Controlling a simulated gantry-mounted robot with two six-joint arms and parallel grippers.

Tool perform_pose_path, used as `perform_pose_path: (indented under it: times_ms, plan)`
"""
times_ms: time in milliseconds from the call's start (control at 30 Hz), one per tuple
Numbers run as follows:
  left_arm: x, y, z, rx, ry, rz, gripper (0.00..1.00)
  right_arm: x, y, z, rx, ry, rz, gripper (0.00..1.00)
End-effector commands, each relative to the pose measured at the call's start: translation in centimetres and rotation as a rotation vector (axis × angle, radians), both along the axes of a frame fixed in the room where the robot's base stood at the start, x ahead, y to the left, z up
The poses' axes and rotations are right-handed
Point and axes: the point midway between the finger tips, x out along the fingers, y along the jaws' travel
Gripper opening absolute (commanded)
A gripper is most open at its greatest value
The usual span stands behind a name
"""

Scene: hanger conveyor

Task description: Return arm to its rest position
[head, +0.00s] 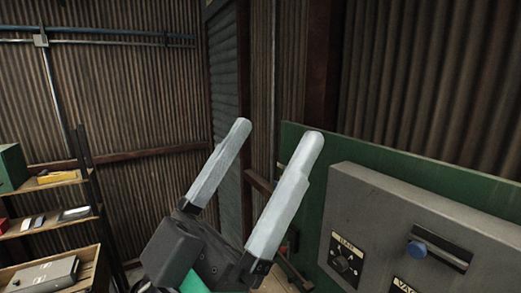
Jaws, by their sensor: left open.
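My left gripper (272,132) is raised in the middle of the head view, with its two pale grey fingers pointing up. The fingers are wide apart and nothing is between them. Its dark body is at the bottom centre. The gripper is in front of the green panel's left edge in the picture; I cannot tell how far apart they are. My right gripper is not in view.
A green panel (300,140) with a grey control box (400,215) stands at the right. A shelf (50,183) with several items is at the left. Corrugated walls (130,100) are behind.

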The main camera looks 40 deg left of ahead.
Motion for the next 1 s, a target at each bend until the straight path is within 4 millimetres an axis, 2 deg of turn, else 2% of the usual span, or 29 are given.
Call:
perform_pose_path:
  times_ms: [67, 167, 267, 400, 500, 567, 733, 1000]
  plan:
    - [0.0, 0.0, 0.2, 0.001, 0.0, 0.002, 0.92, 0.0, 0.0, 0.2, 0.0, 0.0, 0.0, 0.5]
    - [0.0, 0.1, 1.8, 0.001, 0.0, 0.004, 0.92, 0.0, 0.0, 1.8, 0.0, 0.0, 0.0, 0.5]
    - [0.0, 0.1, 5.1, 0.001, 0.0, 0.006, 0.92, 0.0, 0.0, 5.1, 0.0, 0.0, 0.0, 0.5]
    - [0.1, 0.1, 10.6, 0.002, 0.0, 0.006, 0.92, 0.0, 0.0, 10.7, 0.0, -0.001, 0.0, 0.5]
    - [0.1, 0.1, 13.2, 0.002, 0.0, 0.006, 0.92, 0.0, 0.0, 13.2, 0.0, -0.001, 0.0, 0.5]
    - [0.1, 0.1, 13.6, 0.001, 0.0, 0.007, 0.92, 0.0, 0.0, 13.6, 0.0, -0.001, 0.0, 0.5]
    - [0.1, 0.1, 12.9, 0.002, 0.001, 0.008, 0.92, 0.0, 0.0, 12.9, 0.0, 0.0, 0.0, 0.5]
    - [0.1, 0.1, 12.9, 0.002, 0.001, 0.008, 0.92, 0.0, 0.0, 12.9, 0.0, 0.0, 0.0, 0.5]
